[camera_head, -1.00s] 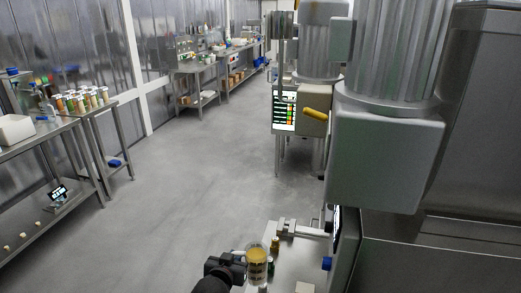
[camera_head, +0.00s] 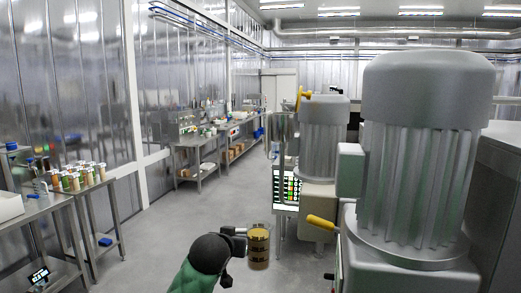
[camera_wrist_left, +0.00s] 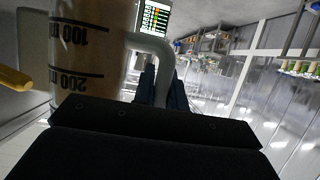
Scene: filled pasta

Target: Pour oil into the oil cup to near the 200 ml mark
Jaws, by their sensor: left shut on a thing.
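The oil cup (camera_head: 258,248) is a clear cup with golden-brown contents and dark bands, held in the air in the head view. It also shows close up in the left wrist view (camera_wrist_left: 85,55), upside down in the picture, with its 100 and 200 ml marks. Brownish contents show around both marks, but I cannot tell the exact level. My left gripper (camera_head: 240,232) is shut on the cup's side handle (camera_wrist_left: 155,48). The cup looks about upright in the head view. My right gripper is in neither view.
Large grey machines (camera_head: 415,150) with ribbed housings stand close on the right, one with a yellow handle (camera_head: 321,222). A lit panel (camera_head: 286,187) stands ahead. A steel table (camera_head: 40,206) with jars (camera_head: 80,177) is at the left. Grey floor (camera_head: 160,235) is clear between.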

